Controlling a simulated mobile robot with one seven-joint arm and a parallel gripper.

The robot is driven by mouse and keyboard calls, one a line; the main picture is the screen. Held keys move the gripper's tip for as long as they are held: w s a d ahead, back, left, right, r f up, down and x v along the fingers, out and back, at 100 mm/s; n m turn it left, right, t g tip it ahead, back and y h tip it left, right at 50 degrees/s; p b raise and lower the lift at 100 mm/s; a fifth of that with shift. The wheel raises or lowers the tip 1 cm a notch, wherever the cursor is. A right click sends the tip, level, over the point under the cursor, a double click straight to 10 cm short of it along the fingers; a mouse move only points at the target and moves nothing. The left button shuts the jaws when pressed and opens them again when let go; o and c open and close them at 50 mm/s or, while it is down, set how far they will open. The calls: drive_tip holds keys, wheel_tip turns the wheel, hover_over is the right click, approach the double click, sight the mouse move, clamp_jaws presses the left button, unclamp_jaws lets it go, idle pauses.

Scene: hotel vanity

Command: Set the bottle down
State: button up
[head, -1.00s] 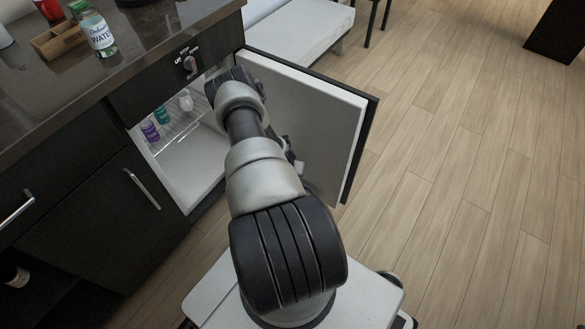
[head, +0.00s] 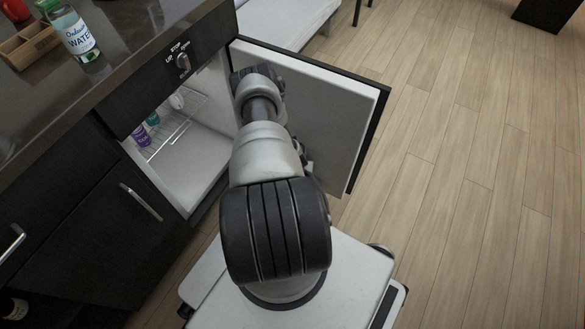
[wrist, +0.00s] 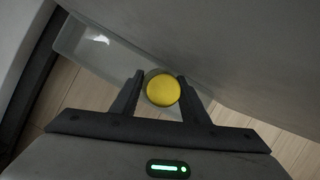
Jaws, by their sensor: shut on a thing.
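My gripper (wrist: 161,82) is shut on a bottle whose round yellow cap (wrist: 163,91) shows from above between the two fingers in the wrist view. The bottle's body is mostly hidden below the cap. A translucent bin or shelf (wrist: 85,55) lies beneath and behind it, beside a grey panel. I cannot tell whether the bottle touches it. In the head view my arm reaches to the open mini fridge, by its open door (head: 335,120), and hides the gripper and held bottle.
A water bottle (head: 78,40) and a wooden tray (head: 30,45) stand on the dark counter (head: 120,65). Small cans (head: 141,137) stand on the fridge's wire rack (head: 178,125). Open wooden floor (head: 470,180) lies to the right.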

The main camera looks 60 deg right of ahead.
drive_tip(key=shift+s, duration=0.1)
drive_tip(key=o, duration=1.1)
drive_tip(key=shift+c, duration=0.2)
drive_tip(key=p+v, duration=0.4)
drive_tip(key=v, duration=0.8)
drive_tip(key=shift+r, duration=0.1)
